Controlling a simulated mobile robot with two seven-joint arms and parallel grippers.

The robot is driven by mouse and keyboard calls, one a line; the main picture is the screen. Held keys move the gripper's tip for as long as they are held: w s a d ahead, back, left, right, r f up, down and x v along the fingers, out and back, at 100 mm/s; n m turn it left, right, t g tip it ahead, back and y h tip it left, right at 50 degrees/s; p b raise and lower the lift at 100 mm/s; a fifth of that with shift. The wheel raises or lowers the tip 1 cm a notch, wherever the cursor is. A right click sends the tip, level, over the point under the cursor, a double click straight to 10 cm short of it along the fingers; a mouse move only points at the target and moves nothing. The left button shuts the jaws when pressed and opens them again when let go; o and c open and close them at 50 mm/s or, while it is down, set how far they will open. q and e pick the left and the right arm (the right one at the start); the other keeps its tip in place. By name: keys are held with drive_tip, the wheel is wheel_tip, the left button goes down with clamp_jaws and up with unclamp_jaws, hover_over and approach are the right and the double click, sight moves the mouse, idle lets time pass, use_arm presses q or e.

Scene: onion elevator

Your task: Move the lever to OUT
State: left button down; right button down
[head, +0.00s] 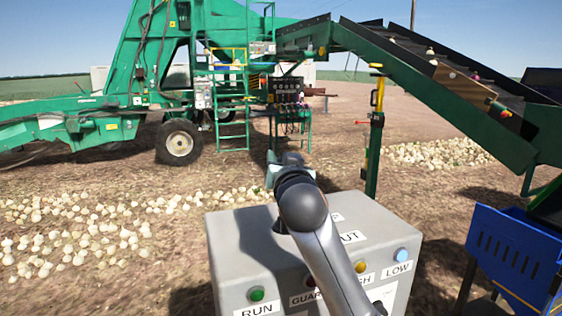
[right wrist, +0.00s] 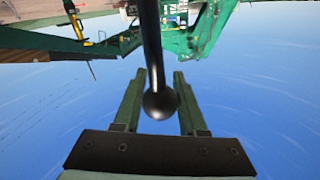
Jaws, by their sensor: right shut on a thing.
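The grey control box (head: 235,250) stands in front of me, with a label partly covered by my arm that reads "UT" (head: 352,237) on its top. The lever (right wrist: 160,103) shows in the right wrist view as a dark rod with a black ball knob. My right gripper (right wrist: 157,92) is shut on the lever, with its green fingers on either side of the rod and knob. In the head view my right arm reaches over the box and hides most of the lever, so its exact setting cannot be told. My left gripper is not in view.
The box carries a green button (head: 257,294), a yellow button (head: 361,266) and a blue button (head: 400,255) beside labels. A green conveyor (head: 440,95) rises behind, with a blue bin (head: 515,255) at the right. Onions (head: 80,230) lie on the ground to the left.

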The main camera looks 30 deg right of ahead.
drive_tip(key=s+a+t+h+b, duration=0.1)
drive_tip(key=s+t+b, duration=0.2)
drive_tip(key=s+b, duration=0.3)
drive_tip(key=shift+a+f+m+h, duration=0.15)
drive_tip(key=shift+a+m+h, duration=0.15)
drive_tip(key=shift+m, duration=0.1)
drive_tip(key=shift+s, duration=0.1)
drive_tip(key=shift+c, duration=2.4)
unclamp_jaws()
drive_tip(key=shift+s, duration=0.15)
drive_tip(key=shift+b, duration=0.3)
